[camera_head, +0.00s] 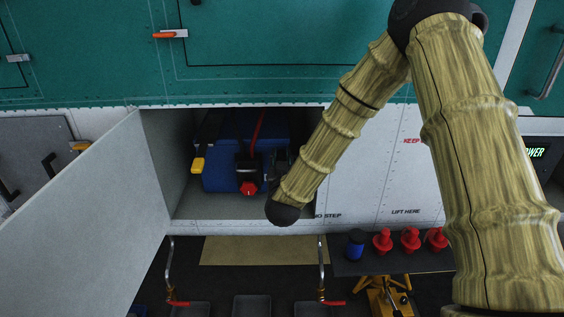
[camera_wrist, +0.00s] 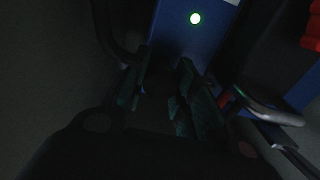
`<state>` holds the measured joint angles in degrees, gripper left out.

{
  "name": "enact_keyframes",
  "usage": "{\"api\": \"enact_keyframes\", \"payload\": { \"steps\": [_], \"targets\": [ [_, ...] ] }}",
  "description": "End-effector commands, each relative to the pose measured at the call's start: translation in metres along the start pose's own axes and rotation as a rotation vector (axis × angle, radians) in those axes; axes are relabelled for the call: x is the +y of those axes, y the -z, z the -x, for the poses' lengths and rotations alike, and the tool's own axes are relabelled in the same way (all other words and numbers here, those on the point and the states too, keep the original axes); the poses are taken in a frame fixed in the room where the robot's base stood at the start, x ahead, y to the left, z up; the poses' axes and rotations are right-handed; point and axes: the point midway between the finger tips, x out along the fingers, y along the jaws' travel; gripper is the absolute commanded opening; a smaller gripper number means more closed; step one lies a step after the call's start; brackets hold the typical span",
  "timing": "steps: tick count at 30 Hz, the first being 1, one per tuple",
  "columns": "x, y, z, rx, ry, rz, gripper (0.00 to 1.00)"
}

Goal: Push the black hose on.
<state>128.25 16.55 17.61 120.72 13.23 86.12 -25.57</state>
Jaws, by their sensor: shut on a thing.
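The black hose (camera_wrist: 108,35) shows in the dark wrist view, curving down from the top left to behind the left finger. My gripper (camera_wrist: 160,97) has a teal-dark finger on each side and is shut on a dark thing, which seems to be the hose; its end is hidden. In the head view my gripper (camera_head: 281,160) is inside the open bay, at the right side of the blue unit (camera_head: 222,175), and mostly hidden by my arm.
The bay's grey door (camera_head: 95,210) hangs open at left. A red knob (camera_head: 249,188) on a black box and a yellow tag (camera_head: 198,165) face outward. A metal handle (camera_wrist: 262,108) lies right of the fingers. Red caps (camera_head: 410,240) stand on a dark shelf below.

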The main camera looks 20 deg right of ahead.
Motion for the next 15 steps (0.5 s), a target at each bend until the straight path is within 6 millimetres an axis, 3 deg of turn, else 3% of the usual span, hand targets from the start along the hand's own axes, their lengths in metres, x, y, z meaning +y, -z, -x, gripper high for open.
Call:
{"api": "enact_keyframes", "payload": {
  "steps": [1,2,5,15],
  "targets": [
    [0.0009,0.0028,-0.0025,0.006,-0.003,-0.002,0.0],
    [0.0009,0.0029,-0.0026,0.006,-0.003,-0.002,0.33],
    [0.001,0.0026,-0.0022,0.006,-0.003,-0.002,0.5],
    [0.0,0.0017,-0.0001,0.004,-0.001,-0.001,0.5]
  ]
}}
